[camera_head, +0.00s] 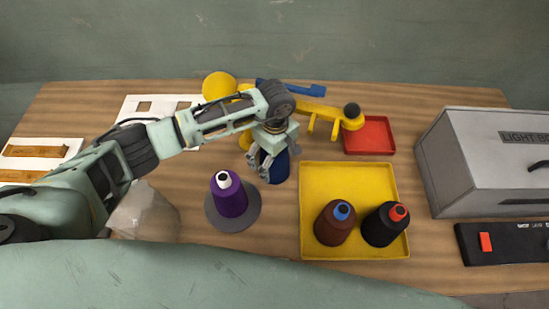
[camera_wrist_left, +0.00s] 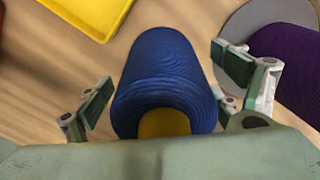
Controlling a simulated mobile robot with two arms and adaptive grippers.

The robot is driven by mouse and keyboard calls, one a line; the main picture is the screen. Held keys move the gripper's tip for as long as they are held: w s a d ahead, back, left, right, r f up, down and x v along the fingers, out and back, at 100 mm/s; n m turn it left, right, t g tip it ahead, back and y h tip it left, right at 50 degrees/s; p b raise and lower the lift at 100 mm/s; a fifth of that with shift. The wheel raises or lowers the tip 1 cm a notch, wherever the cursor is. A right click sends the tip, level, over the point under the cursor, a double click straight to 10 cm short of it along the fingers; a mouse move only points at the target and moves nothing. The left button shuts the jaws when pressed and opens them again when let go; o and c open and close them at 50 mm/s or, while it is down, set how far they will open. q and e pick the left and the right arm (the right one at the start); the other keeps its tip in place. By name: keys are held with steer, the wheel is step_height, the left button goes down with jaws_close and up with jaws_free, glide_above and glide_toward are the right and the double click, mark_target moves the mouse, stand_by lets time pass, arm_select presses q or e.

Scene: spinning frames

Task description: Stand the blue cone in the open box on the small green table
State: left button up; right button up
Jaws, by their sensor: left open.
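The blue cone (camera_head: 280,170) stands on the wooden table, partly hidden behind my left gripper (camera_head: 273,158). In the left wrist view the blue cone (camera_wrist_left: 165,72) lies between the two spread fingers of my left gripper (camera_wrist_left: 165,95), with a gap on each side. A yellow end (camera_wrist_left: 163,123) of the cone shows at the gripper's palm. The left gripper is open and not closed on it. I see no open box on a small green table in either view. My right gripper is not in view.
A purple cone (camera_head: 229,196) on a grey disc stands close left of the blue cone. A yellow tray (camera_head: 349,180) with brown and black cones is at right. Beyond are a yellow arm-like fixture (camera_head: 322,112), red tray (camera_head: 369,136) and grey light box (camera_head: 490,165). A translucent bag (camera_head: 146,212) stands left.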

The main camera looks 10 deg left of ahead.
arm_select(q)
steer(key=shift+c, duration=0.5)
steer(key=shift+w+r, duration=0.1)
steer(key=c, duration=1.8)
